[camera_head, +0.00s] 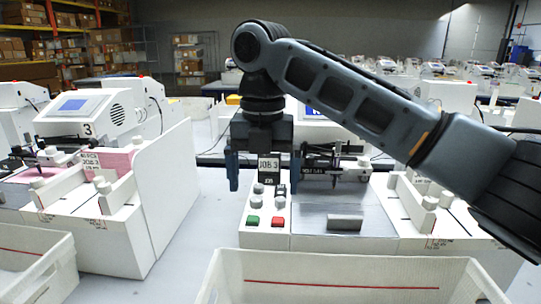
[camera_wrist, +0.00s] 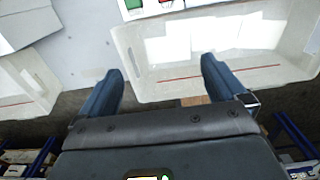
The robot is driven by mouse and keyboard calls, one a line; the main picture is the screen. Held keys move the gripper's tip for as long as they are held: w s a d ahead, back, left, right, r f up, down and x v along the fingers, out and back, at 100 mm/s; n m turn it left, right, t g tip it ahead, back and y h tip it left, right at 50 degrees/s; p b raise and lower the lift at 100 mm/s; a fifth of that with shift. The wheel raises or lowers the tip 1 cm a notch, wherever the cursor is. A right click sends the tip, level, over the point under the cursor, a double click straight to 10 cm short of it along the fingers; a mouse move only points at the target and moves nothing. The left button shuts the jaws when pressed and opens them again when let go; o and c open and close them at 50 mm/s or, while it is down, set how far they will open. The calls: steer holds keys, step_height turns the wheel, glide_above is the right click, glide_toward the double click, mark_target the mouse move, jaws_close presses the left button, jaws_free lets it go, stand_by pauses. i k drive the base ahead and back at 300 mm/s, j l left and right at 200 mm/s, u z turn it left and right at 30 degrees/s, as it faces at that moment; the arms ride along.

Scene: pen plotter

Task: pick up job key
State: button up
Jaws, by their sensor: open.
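A small dark block with a white JOB 3 label (camera_head: 268,164) stands at the back of the control panel (camera_head: 262,240). It may be the job key; I cannot tell for sure. My gripper (camera_head: 265,184) points down in the head view, with its blue fingers apart on either side of the label. Whether the fingers are level with the block or in front of it is unclear. In the wrist view my gripper (camera_wrist: 160,75) is open with nothing between its fingers, and the block is not visible there.
Green (camera_head: 253,220) and red (camera_head: 278,221) buttons and grey knobs sit on the panel. A white bin (camera_head: 350,265) stands in front, another bin (camera_head: 40,275) at left. A plotter station marked 3 (camera_head: 150,190) stands left, with clear grey table between.

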mark_target(270, 165)
steer(key=i, duration=0.85)
